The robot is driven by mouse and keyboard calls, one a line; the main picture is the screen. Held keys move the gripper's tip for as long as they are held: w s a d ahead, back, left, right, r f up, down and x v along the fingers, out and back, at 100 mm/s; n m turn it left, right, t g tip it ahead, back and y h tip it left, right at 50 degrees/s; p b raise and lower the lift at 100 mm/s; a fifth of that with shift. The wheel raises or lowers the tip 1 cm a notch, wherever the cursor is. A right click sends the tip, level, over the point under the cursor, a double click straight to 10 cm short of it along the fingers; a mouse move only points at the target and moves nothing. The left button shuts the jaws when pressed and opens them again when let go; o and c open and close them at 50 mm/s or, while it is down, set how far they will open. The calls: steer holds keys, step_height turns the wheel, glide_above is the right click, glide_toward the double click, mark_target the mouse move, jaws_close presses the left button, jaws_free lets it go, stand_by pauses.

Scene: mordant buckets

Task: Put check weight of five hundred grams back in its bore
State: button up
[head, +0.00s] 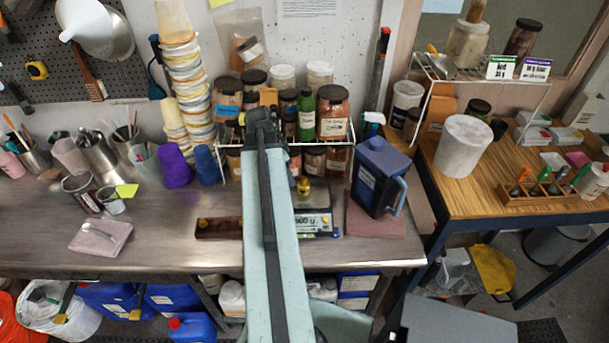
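A brass check weight (303,186) stands on the pan of the scale (316,224), just right of my arm. The scale's front panel seems to read 500 g. A dark wooden block (228,229) lies on the steel bench left of the scale. A brass weight (205,224) shows at its left end. My arm covers the block's right end and part of the scale, so I cannot see every bore. My gripper (264,116) is at the far end of my arm, in front of the jar shelf, above and left of the weight. Its fingers are too small and dark to read.
A blue jug (379,176) stands on a pink cloth right of the scale. Purple and blue yarn cones (173,165) stand to the left. A wire rack with several jars (333,112) is behind. The steel bench (165,215) left of the block is clear.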

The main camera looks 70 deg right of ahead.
mark_target(302, 178)
steer(key=shift+m, duration=0.8)
steer(key=s+b, duration=0.1)
steer(key=s+d+f, duration=0.1)
steer(key=s, duration=0.1)
steer(key=s+d+b, duration=0.1)
steer(key=shift+s+d+f+b, duration=0.2)
steer(key=shift+f+b, duration=0.15)
steer(key=shift+f, duration=0.05)
steer(key=b+x, duration=0.4)
steer(key=x, duration=0.1)
steer(key=shift+s+d+b, duration=0.15)
steer(key=shift+d+b, duration=0.1)
steer(key=shift+b, duration=0.15)
steer(key=shift+r, duration=0.1)
steer(key=shift+c, duration=0.3)
jaws_close()
